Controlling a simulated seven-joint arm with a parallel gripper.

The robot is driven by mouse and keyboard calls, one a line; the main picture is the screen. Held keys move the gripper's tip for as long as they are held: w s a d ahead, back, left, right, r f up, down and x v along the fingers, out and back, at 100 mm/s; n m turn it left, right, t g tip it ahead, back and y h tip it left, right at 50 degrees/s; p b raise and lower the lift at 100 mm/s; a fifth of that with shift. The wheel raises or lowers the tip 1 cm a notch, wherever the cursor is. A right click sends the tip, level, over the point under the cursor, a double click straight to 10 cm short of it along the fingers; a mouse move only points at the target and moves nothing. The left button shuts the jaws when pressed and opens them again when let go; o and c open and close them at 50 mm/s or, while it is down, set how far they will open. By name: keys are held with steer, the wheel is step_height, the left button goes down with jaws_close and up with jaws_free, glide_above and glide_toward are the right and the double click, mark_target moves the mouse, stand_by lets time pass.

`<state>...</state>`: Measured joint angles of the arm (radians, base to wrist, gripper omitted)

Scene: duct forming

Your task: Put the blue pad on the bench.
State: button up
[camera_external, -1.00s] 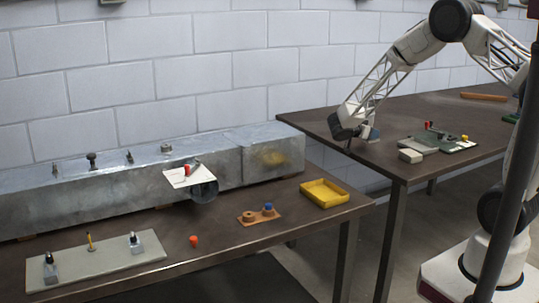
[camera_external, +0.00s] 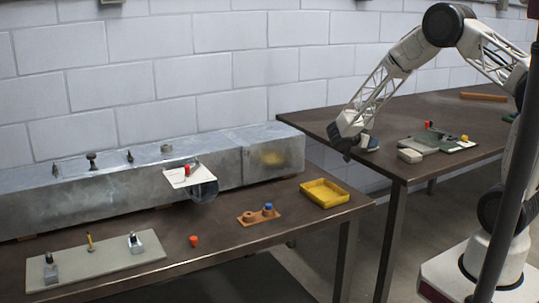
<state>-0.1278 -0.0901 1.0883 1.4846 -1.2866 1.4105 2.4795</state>
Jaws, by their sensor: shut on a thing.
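My gripper (camera_external: 352,150) is low over the left end of the brown right-hand bench (camera_external: 388,168). It is shut on the blue pad (camera_external: 370,139), a small blue-grey piece with a pale lower edge, seen at the right side of the fingers. The gripper hides part of the pad. At this size I cannot tell whether the pad touches the bench top.
A pale grey block (camera_external: 410,156) lies just right of the gripper, beside a green-grey plate (camera_external: 455,146) with small red and yellow parts. On the left-hand bench are a long metal duct (camera_external: 120,197), a yellow tray (camera_external: 325,193) and a grey board (camera_external: 110,262).

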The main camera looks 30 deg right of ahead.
steer(key=shift+f, duration=0.2)
steer(key=o, duration=1.1)
steer(key=shift+c, duration=0.2)
steer(key=shift+a+r, duration=0.1)
steer(key=shift+v, duration=3.85)
steer(key=shift+s+r, duration=0.15)
